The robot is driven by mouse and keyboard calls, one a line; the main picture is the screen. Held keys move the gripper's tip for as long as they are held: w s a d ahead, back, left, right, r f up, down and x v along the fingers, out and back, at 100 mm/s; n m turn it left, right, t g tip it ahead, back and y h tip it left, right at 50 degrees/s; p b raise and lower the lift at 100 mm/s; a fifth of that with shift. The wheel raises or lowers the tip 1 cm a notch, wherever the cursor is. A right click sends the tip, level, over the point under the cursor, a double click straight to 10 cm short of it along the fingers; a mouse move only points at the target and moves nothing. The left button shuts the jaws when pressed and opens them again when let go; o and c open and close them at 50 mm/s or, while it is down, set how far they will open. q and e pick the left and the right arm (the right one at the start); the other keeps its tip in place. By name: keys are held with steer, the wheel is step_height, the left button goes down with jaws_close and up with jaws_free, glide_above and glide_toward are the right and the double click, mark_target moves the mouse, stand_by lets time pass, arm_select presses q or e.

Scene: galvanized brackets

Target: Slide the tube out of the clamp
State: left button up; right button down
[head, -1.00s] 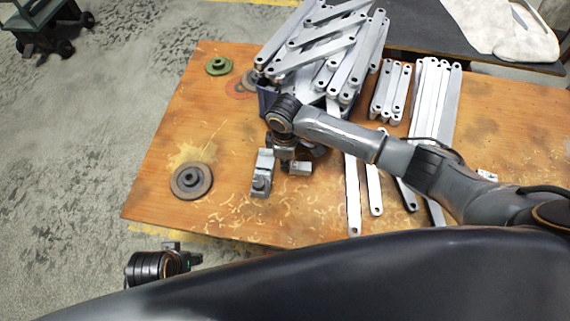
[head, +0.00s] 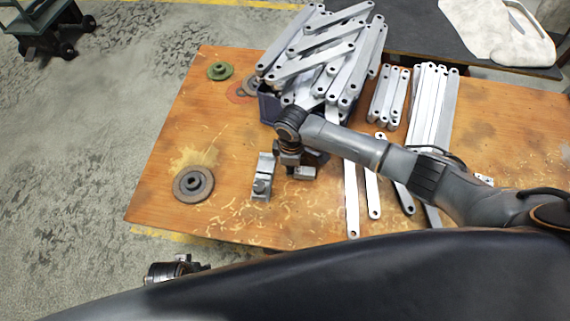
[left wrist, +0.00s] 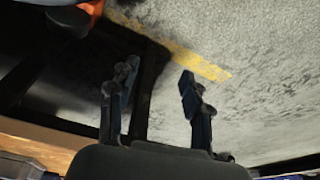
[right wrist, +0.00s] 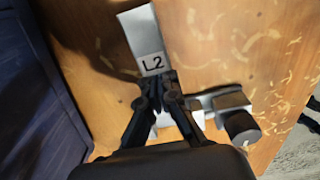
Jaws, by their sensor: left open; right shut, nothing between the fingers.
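The clamp (head: 262,177) is a grey metal block with a round knob, standing on the wooden table; it also shows in the right wrist view (right wrist: 229,103) with its dark knob. A grey metal piece (head: 305,173), marked L2 in the right wrist view (right wrist: 142,35), lies right of the clamp. It looks like the tube, and a gap shows between the two in the head view. My right gripper (right wrist: 160,82) is shut and empty, its tips at the marked end; my wrist partly hides this in the head view. My left gripper (left wrist: 157,82) is open and empty over the floor.
A dark blue bin (head: 268,108) heaped with metal bars stands behind my right gripper. More bars (head: 351,200) lie to the right. The table front is mostly clear.

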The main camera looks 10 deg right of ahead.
steer(key=shift+s+d, duration=0.1)
steer(key=shift+d, duration=0.15)
arm_select(q)
steer(key=shift+s+f, duration=0.2)
steer(key=shift+f, duration=0.35)
steer(key=shift+s+f, duration=0.15)
steer(key=shift+f, duration=0.4)
arm_select(e)
steer(key=shift+r, duration=0.1)
step_height(320, 180, up, 12)
